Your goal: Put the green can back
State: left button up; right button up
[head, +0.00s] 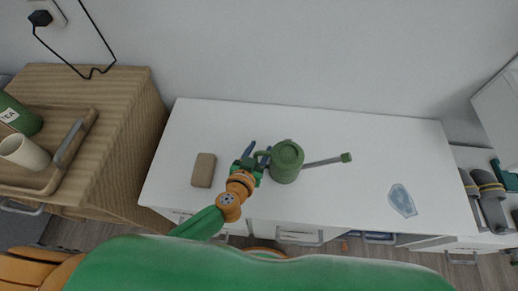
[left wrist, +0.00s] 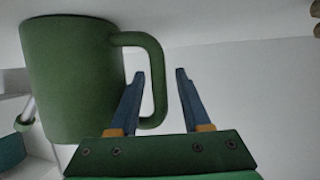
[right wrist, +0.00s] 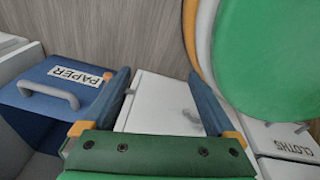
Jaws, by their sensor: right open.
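The green can (head: 287,163) is a watering can with a long spout pointing right. It stands on the white desk (head: 330,130), a little left of the middle. My left gripper (head: 256,153) is at its left side, by the handle. In the left wrist view the can (left wrist: 75,80) fills the left, and my left gripper (left wrist: 160,72) is open. The handle's outer bar appears between its fingers, with the left finger seen across the handle's loop. Contact cannot be told. My right gripper (right wrist: 158,73) is open and empty, seen only in the right wrist view.
A brown block (head: 204,170) lies left of my left gripper; a pale blue flat item (head: 402,200) lies at the desk's right. A wooden cabinet (head: 135,120) with a tray stands left. A blue PAPER bin (right wrist: 60,95) is near my right gripper. The desk's back strip is clear.

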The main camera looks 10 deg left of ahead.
pick_arm(q)
jog(key=shift+s+r, duration=0.25)
jog(key=shift+r, duration=0.05)
jog(key=p+v, duration=0.4)
jog(key=v, duration=0.7)
jog(key=shift+s, duration=0.2)
pick_arm(e)
jog(key=shift+g, duration=0.4)
jog(key=s+a+r, duration=0.1)
jog(key=a+r, duration=0.1)
jog(key=s+a+r, duration=0.1)
jog(key=r, duration=0.1)
jog(key=shift+s, duration=0.35)
pick_arm(q)
jog(key=shift+s+a, duration=0.1)
pick_arm(e)
jog(key=shift+d, duration=0.1)
